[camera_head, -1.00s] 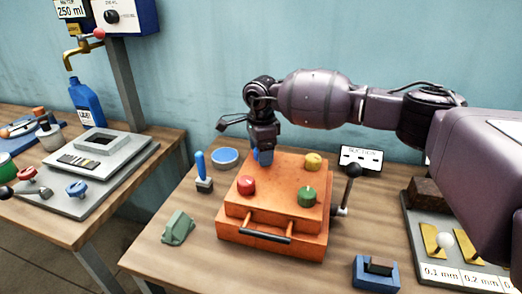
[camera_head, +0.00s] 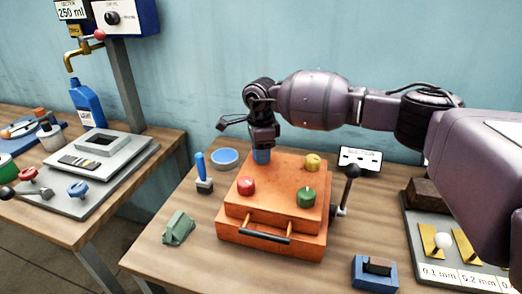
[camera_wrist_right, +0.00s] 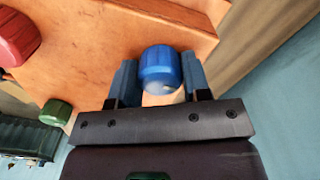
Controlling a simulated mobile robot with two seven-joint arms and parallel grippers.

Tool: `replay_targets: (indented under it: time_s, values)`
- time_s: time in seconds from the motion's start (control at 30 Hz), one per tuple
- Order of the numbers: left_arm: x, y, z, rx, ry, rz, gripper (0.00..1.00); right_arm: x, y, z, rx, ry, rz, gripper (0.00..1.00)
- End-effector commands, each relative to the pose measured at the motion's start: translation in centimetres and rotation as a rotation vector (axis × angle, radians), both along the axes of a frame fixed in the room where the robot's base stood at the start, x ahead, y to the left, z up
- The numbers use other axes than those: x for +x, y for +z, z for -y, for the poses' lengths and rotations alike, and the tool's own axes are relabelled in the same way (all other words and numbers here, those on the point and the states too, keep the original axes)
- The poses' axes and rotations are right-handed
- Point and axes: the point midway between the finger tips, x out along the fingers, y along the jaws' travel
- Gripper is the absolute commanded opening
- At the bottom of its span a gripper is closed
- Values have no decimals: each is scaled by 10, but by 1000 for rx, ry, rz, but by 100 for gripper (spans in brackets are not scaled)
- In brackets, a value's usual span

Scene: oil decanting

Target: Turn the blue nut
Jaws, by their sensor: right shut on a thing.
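An orange box (camera_head: 272,228) with a stepped top stands on the right table. It bears a red nut (camera_head: 246,186), a green nut (camera_head: 306,197), a yellow nut (camera_head: 313,161) and, at the back left, the blue nut (camera_head: 262,157). My right gripper (camera_head: 262,150) points down at the blue nut from above. In the right wrist view the blue nut (camera_wrist_right: 160,68) sits between the two fingers (camera_wrist_right: 160,82), which are shut on it. The fingers partly hide the nut in the head view. My left gripper is not in view.
A crank lever (camera_head: 348,188) rises at the box's right side, and a handle (camera_head: 265,236) crosses its front. A blue-handled tool (camera_head: 201,172) and a blue dish (camera_head: 224,157) stand to the left. A green block (camera_head: 178,228) and a blue block (camera_head: 375,272) lie in front.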

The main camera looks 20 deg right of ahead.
Motion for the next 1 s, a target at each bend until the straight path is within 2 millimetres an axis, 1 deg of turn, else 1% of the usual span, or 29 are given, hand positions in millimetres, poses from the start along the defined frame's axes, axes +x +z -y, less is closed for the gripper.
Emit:
replay_targets:
  time_s: [0.03, 0.17, 0.43, 0.67, 1.0]
  values:
    - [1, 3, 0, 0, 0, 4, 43, 0, 3, 0, 0, -29, 2, 20]
    - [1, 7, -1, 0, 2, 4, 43, 0, 4, 0, 0, -128, 2, 20]
    - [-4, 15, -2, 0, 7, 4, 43, 0, 4, 0, 0, -380, 2, 20]
    - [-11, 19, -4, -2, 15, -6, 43, 0, 4, 0, 0, -600, 2, 20]
    - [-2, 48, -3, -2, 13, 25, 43, 0, 4, 0, -1, -922, 1, 20]
